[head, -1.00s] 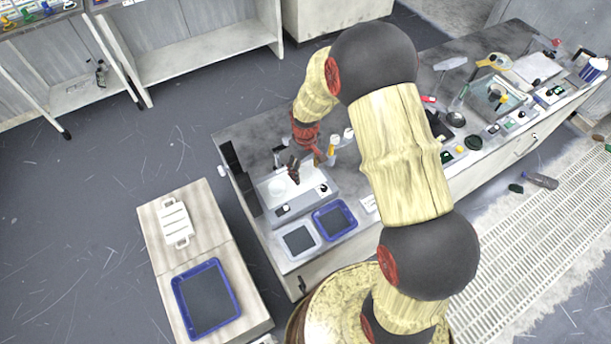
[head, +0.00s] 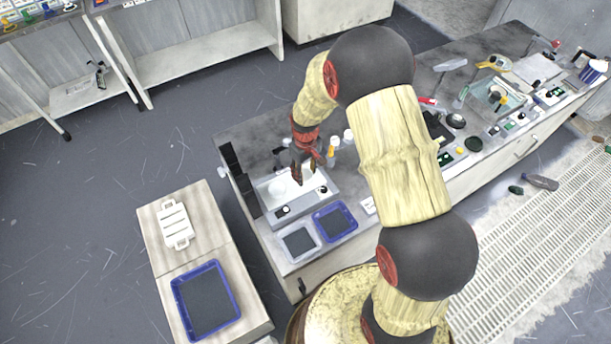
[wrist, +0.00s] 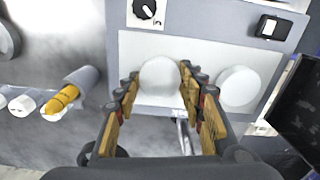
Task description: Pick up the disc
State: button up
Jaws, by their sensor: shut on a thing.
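A white round disc (wrist: 160,77) sits between the fingertips of my gripper (wrist: 158,84) in the wrist view. The gripper is shut on it, with a finger on either side. The disc is over the pale top of the grey polishing machine (wrist: 205,48); I cannot tell whether it is clear of that surface. In the head view my gripper (head: 305,176) is low over the machine (head: 318,198) and mostly hides the held disc. A second white round piece (wrist: 238,88) is on the machine beside the gripper, apart from it; it also shows in the head view (head: 276,188).
A yellow-tipped bottle (wrist: 62,99) and white-capped bottles stand beside the machine. A dark panel (wrist: 292,112) stands on the other side. A white tray (head: 299,242) and a blue tray (head: 335,222) lie in front. A larger blue tray (head: 207,300) is on the side cabinet.

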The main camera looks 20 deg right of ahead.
jog(key=shift+c, duration=1.2)
